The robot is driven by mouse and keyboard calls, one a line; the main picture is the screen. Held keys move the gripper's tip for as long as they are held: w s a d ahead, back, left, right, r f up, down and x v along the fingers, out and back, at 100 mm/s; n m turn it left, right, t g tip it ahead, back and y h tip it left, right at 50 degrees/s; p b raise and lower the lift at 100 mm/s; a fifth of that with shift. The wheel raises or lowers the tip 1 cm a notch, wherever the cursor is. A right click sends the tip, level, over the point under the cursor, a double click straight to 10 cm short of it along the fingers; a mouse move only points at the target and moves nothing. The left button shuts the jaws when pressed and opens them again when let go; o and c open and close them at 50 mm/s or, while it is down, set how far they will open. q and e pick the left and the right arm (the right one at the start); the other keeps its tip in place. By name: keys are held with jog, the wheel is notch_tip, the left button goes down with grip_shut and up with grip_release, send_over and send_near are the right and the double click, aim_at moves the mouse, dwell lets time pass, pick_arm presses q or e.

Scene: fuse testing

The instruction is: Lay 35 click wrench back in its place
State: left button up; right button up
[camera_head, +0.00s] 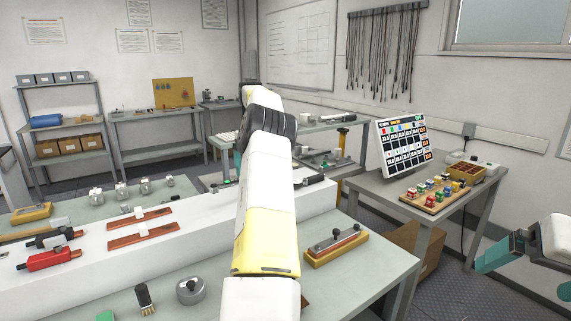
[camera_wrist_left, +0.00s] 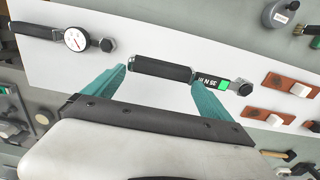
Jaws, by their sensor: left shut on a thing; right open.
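The 35 click wrench (camera_wrist_left: 163,70) has a black handle, a dark head section marked "35 N" and a green patch. My left gripper (camera_wrist_left: 160,72) is shut on its handle, with one teal finger near each end of the grip. The wrench is over or on the white surface (camera_wrist_left: 150,105); I cannot tell whether it touches. My right gripper (camera_head: 522,279) is open and empty at the right edge, away from the wrench.
A dial wrench (camera_wrist_left: 75,39) lies on the white surface. Red-brown blocks with white pieces (camera_wrist_left: 290,84) lie beyond the wrench's head. A wooden block with metal pieces (camera_head: 336,245) is on the bench right of my arm. A screen (camera_head: 403,145) stands on the side table.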

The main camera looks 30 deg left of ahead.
pick_arm(q)
jog(key=shift+r, duration=0.15)
jog(key=shift+f, duration=2.95)
jog(key=shift+f, duration=1.1)
dwell(0.5)
jog(key=o, duration=1.6)
jog(key=shift+r, duration=3.9)
jog(key=shift+d, duration=0.1)
